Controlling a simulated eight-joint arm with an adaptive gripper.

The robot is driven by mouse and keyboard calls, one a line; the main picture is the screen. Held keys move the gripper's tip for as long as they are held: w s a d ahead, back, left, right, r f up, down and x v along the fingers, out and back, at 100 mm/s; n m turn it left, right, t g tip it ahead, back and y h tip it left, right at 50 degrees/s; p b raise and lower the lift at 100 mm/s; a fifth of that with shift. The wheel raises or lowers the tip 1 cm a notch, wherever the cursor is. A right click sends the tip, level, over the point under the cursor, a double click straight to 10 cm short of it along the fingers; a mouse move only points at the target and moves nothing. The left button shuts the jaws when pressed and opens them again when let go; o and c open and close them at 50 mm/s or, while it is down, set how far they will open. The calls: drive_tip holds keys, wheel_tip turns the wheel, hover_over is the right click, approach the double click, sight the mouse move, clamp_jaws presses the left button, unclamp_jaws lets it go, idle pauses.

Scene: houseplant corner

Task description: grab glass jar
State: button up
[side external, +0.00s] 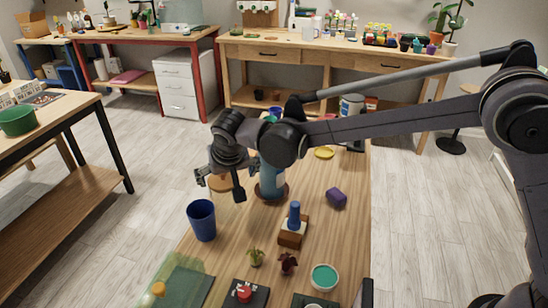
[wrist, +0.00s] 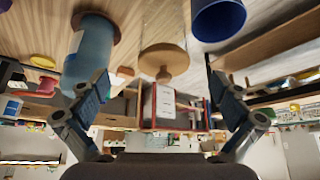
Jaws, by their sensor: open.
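The glass jar appears to be the clear vessel (wrist: 165,27) with a round wooden lid (wrist: 164,58) and knob in the wrist view, which shows the scene upside down. It appears between my two spread fingers. In the side external view its wooden lid (side external: 222,184) shows just under my gripper (side external: 219,187), and its clear body is hard to make out. My gripper, also in the wrist view (wrist: 157,80), is open and empty. I cannot tell how far the fingers are from the jar.
A blue cylinder on a brown saucer (side external: 271,180) stands close on the right. A dark blue cup (side external: 202,220) stands nearer the front left. A wooden block with a blue handle (side external: 293,228), a purple object (side external: 337,197) and small plants share the table.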

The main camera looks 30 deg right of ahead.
sight(224, 186)
drive_tip(key=shift+w+a+f, duration=0.1)
drive_tip(key=shift+a+f, duration=0.2)
drive_tip(key=shift+a, duration=0.05)
drive_tip(key=shift+w+f, duration=0.2)
drive_tip(key=shift+f, duration=0.1)
drive_tip(key=x, duration=0.4)
drive_tip(key=shift+w+f, duration=0.25)
drive_tip(key=shift+f, duration=0.05)
drive_tip(key=shift+w+x, duration=0.2)
drive_tip(key=shift+x, duration=2.45)
drive_tip(key=shift+d+r, duration=0.15)
drive_tip(key=c, duration=1.5)
drive_tip(key=shift+r, duration=0.1)
